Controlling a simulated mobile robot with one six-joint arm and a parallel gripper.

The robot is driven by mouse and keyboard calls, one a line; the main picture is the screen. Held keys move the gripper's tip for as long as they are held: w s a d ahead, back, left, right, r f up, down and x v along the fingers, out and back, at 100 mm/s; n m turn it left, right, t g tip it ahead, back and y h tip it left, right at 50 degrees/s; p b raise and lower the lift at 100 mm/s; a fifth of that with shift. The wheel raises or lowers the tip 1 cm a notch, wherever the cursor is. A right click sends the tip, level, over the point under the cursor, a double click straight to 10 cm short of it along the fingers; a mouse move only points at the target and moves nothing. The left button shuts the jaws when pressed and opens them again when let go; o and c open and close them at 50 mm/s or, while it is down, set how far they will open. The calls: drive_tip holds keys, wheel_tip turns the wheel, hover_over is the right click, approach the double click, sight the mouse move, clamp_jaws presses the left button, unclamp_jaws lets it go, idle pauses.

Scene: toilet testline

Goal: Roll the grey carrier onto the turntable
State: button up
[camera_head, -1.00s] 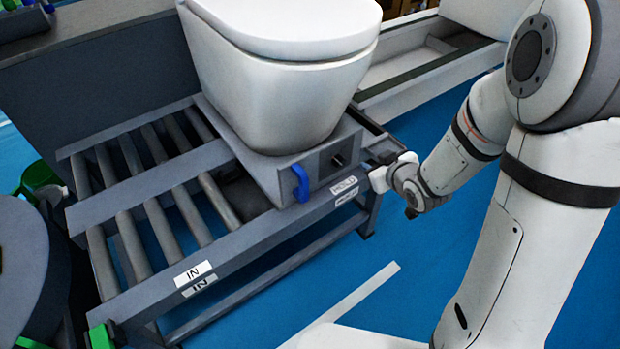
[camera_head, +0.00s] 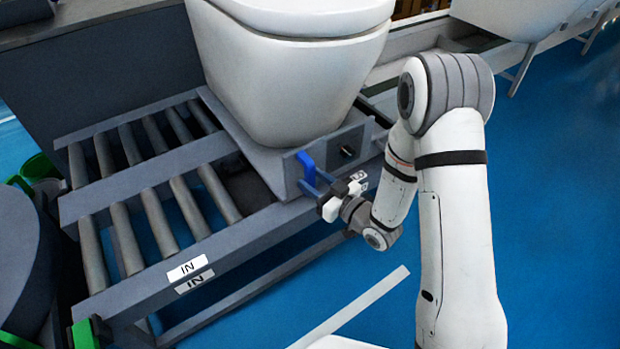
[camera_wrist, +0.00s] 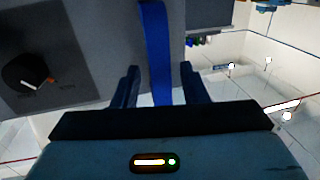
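The grey carrier (camera_head: 283,172) sits on the roller conveyor and bears a white toilet bowl (camera_head: 295,85). A blue upright handle (camera_head: 307,166) is on the carrier's front face, with a black knob (camera_head: 347,151) to its right. My gripper (camera_head: 315,183) is at the handle. In the wrist view the handle (camera_wrist: 156,55) stands between the two fingers of my gripper (camera_wrist: 160,85), with gaps visible at both sides, so it is open around the handle. I cannot make out the turntable for certain.
Bare rollers (camera_head: 125,235) lie left of the carrier, behind a front rail with an IN label (camera_head: 187,267). A dark round-edged body (camera_head: 18,255) stands at the left edge. Blue floor (camera_head: 555,190) is clear at the right. Another white unit (camera_head: 510,15) is at the back right.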

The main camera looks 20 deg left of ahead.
drive_tip(key=shift+x, duration=0.9)
drive_tip(key=shift+c, duration=0.3)
clamp_jaws()
